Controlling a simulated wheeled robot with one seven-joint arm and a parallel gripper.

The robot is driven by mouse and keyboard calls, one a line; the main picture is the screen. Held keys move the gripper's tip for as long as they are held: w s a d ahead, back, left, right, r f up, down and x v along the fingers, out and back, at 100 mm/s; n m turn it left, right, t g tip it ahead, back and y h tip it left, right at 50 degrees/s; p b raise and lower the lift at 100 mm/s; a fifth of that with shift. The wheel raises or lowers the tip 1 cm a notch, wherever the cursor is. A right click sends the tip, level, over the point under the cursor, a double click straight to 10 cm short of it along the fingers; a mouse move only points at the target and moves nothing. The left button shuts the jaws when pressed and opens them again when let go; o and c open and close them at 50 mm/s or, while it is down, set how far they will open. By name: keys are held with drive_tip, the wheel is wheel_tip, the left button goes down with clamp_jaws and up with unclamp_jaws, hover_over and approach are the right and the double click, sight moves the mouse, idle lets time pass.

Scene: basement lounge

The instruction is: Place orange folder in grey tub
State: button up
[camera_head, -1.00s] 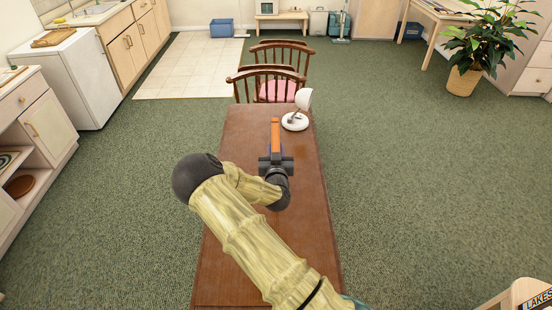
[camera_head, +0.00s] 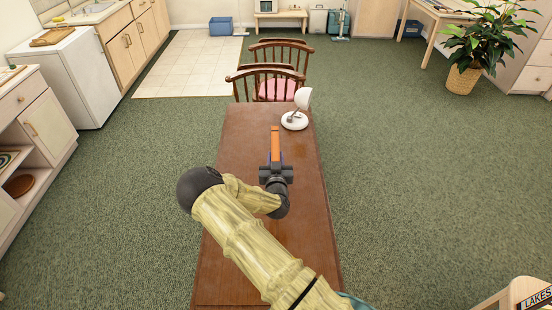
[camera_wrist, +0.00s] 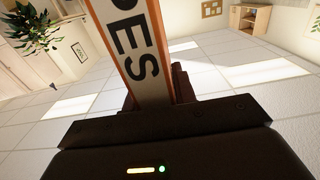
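The orange folder (camera_head: 275,142) is held upright-looking in my gripper (camera_head: 275,160), above the brown table. In the wrist view the folder (camera_wrist: 132,45) shows a white label with black letters ending in "PES" and an orange edge. The fingers, partly hidden behind the folder and gripper body, are closed around its lower end. I cannot pick out the grey tub for sure. A greyish bin (camera_head: 318,22) stands far off by the back wall, too small to tell.
The long brown table (camera_head: 235,250) lies under my arm. A white lamp (camera_head: 295,121) stands on it just right of the folder. Wooden chairs (camera_head: 270,75) stand at its far end. A blue bin (camera_head: 221,27) sits at the back. Green carpet is open on both sides.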

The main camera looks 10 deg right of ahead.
drive_tip(key=o, duration=0.4)
drive_tip(key=shift+d, duration=0.1)
drive_tip(key=shift+c, duration=0.2)
drive_tip(key=shift+s, duration=0.1)
drive_tip(key=shift+r, duration=0.1)
drive_tip(key=s+a+b, duration=0.2)
drive_tip(key=s+b, duration=0.1)
drive_tip(key=s, duration=0.8)
drive_tip(key=shift+s+a, duration=0.2)
drive_tip(key=shift+s, duration=0.2)
